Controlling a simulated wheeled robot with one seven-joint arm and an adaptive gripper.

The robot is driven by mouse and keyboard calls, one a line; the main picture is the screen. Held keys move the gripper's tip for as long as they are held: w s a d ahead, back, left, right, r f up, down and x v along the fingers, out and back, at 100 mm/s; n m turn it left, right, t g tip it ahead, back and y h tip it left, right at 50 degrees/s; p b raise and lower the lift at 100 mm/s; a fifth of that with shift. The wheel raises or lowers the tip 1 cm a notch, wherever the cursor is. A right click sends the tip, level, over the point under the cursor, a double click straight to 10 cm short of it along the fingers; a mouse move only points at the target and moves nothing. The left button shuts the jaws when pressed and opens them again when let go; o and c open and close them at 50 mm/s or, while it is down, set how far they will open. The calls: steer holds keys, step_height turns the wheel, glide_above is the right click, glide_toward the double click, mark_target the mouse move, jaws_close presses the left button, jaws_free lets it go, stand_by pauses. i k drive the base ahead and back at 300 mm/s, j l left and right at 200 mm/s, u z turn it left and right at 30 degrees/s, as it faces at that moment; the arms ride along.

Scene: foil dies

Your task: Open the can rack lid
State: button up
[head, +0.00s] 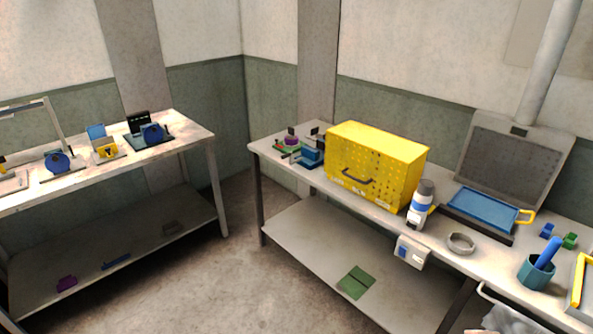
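A yellow box (376,166) with rows of small holes stands on the right-hand bench; it may be the can rack, but no label reads clearly. Its top is flat and looks shut. A dark curved handle (358,176) is on its front face. A white and blue can (421,204) stands upright beside its right end. My gripper is not in view, and nothing in the picture shows what it holds.
The right bench (386,221) also holds a blue tray (484,207) with a raised dark panel (511,160) behind, a grey ring (461,243) and a teal cup (536,272). A left bench (189,135) carries small devices. Floor (230,270) between them is clear.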

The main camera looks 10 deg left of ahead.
mark_target(410, 153)
steer(key=u, duration=0.2)
steer(key=i+j+u, duration=0.15)
steer(key=i+j, duration=0.15)
steer(key=i+j+u, duration=0.15)
steer(key=i, duration=0.35)
